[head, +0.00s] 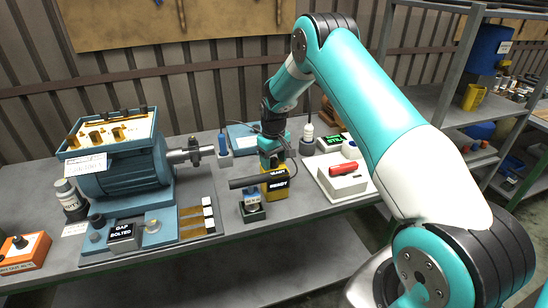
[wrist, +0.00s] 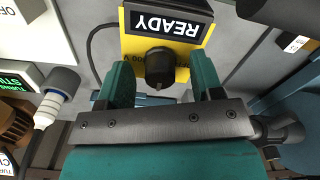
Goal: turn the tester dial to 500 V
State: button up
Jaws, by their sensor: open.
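The yellow tester (head: 275,192) stands on the bench, right of the blue motor, with a black display on it. In the wrist view the tester (wrist: 130,45) appears upside down. Its display reads READY, and a partly covered label ending in "00 V" shows beside the dial. The black dial (wrist: 160,62) lies between the two teal fingers of my gripper (wrist: 162,78), with a visible gap on each side. In the head view my gripper (head: 271,152) is just above the tester and hides the dial. The dial's setting cannot be read.
A blue motor (head: 122,170) with a terminal board stands at left. A white box with a red handle (head: 345,178) is close on the right. A small dark block (head: 252,210) stands in front of the tester. A cable (wrist: 92,45) runs beside the tester.

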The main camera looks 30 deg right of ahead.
jog(key=shift+f, duration=0.1)
jog(key=c, duration=0.9)
jog(key=shift+c, duration=0.2)
jog(key=shift+b, duration=0.3)
jog(key=shift+m+b, duration=0.55)
jog(key=shift+m, duration=0.55)
jog(key=shift+m+b, duration=0.9)
jog(key=shift+m, duration=1.3)
jog(key=o, duration=0.9)
